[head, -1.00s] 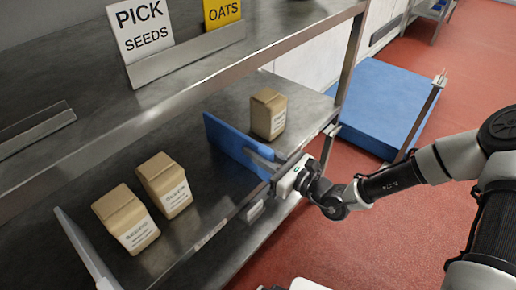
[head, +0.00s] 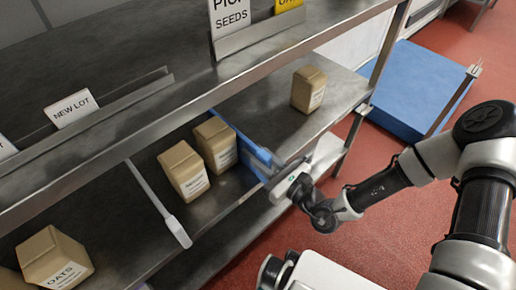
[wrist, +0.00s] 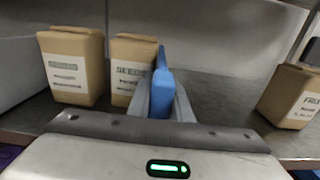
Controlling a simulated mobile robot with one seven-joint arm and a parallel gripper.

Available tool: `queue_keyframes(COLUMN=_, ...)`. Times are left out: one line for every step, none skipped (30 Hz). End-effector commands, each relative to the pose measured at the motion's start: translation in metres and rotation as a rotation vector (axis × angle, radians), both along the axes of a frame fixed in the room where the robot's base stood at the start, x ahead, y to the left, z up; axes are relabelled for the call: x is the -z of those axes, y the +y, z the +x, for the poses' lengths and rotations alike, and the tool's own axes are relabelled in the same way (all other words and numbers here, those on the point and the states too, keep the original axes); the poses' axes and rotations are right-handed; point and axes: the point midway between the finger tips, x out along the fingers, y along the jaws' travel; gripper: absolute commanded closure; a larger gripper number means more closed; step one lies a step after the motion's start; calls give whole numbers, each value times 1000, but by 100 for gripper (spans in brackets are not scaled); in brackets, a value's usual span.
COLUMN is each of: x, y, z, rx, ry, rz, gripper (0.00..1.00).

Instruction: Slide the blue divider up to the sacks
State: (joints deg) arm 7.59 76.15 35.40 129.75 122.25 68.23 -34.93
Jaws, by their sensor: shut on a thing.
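The blue divider (head: 232,133) stands upright on the lower shelf, just right of two brown paper sacks. My gripper (head: 270,165) is shut on its front end. In the wrist view the divider (wrist: 161,92) stands between the fingers (wrist: 162,103). The nearer sack of the pair, labelled SEEDS (wrist: 132,72), is right beside the divider, with little or no gap; I cannot tell if they touch. The other sack (wrist: 73,68) stands left of it. In the head view the pair shows as a right sack (head: 216,145) and a left sack (head: 184,172).
Another sack (head: 308,90) stands alone to the right, with bare shelf between it and the divider. A light grey divider (head: 158,203) lies left of the pair, and an OATS sack (head: 55,260) stands beyond it. The upper shelf edge (head: 215,95) overhangs.

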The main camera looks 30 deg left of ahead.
Motion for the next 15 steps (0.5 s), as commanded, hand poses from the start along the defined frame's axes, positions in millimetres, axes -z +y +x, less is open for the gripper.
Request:
queue_keyframes(x=1, y=0, z=0, rx=0, ry=0, rz=-2, gripper=100)
queue_keyframes(x=1, y=0, z=0, rx=0, ry=0, rz=-2, gripper=100)
queue_keyframes(x=1, y=0, z=0, rx=0, ry=0, rz=-2, gripper=100)
queue_keyframes(x=1, y=0, z=0, rx=0, ry=0, rz=-2, gripper=100)
queue_keyframes(x=1, y=0, z=0, rx=0, ry=0, rz=-2, gripper=100)
queue_keyframes(x=1, y=0, z=0, rx=0, ry=1, rz=-2, gripper=100)
queue_keyframes(x=1, y=0, z=0, rx=0, ry=1, rz=-2, gripper=100)
queue_keyframes(x=1, y=0, z=0, rx=0, ry=1, rz=-2, gripper=80)
queue_keyframes(x=1, y=0, z=0, rx=0, ry=1, rz=-2, gripper=73)
queue_keyframes(x=1, y=0, z=0, rx=0, ry=0, rz=-1, gripper=68)
queue_keyframes(x=1, y=0, z=0, rx=0, ry=0, rz=-1, gripper=63)
queue_keyframes(x=1, y=0, z=0, rx=0, ry=0, rz=-1, gripper=62)
queue_keyframes(x=1, y=0, z=0, rx=0, ry=0, rz=-1, gripper=62)
queue_keyframes(x=1, y=0, z=0, rx=0, ry=0, rz=-1, gripper=62)
queue_keyframes(x=1, y=0, z=0, rx=0, ry=0, rz=-1, gripper=62)
